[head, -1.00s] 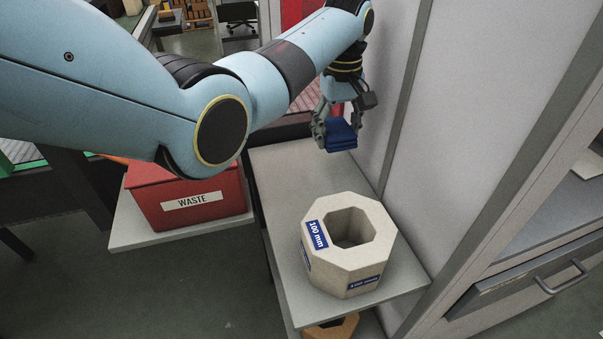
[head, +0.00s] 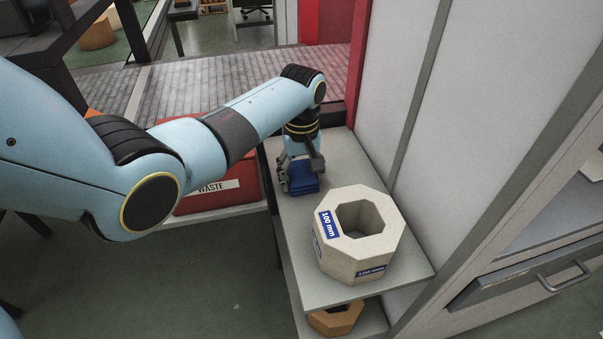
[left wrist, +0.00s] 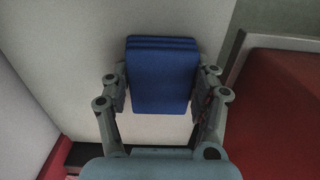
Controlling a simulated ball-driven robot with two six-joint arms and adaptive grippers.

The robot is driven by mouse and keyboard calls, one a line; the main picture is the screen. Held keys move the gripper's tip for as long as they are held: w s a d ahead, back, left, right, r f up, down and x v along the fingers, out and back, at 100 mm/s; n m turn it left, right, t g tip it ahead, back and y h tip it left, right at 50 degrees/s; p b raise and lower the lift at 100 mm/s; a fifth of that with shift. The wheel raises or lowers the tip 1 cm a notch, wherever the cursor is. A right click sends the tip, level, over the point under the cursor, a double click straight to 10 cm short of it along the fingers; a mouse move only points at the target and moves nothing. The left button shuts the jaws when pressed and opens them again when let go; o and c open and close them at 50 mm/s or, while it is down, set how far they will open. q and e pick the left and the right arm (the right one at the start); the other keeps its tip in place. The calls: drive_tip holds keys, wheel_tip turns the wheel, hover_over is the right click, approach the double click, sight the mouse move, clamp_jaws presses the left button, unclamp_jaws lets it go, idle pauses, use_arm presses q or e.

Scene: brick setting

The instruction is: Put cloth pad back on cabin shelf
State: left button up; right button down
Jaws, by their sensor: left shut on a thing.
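The cloth pad (head: 304,178) is dark blue and folded in layers. My left gripper (head: 302,180) is shut on it, pointing down over the back part of the grey shelf (head: 330,167). In the left wrist view the pad (left wrist: 162,75) sits between the two fingers of my left gripper (left wrist: 160,92), with the pale shelf surface behind it. I cannot tell whether the pad touches the shelf. My right gripper is not in view.
A pale octagonal block (head: 390,248) marked 100 mm stands on the shelf in front of the pad. A red WASTE bin (head: 215,203) is to the left, partly behind my arm. A grey wall panel (head: 400,100) rises on the right. An orange-brown block (head: 336,322) sits on a lower shelf.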

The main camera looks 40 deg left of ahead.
sight(301, 173)
use_arm(q)
drive_tip(key=o, duration=0.7)
drive_tip(key=shift+f, duration=0.15)
drive_tip(key=o, duration=0.5)
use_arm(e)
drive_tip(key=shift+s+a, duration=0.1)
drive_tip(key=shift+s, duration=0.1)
use_arm(q)
drive_tip(key=shift+r, duration=0.25)
wheel_tip(301, 173, up, 12)
drive_tip(key=shift+f+p, duration=0.1)
drive_tip(key=shift+p, duration=0.65)
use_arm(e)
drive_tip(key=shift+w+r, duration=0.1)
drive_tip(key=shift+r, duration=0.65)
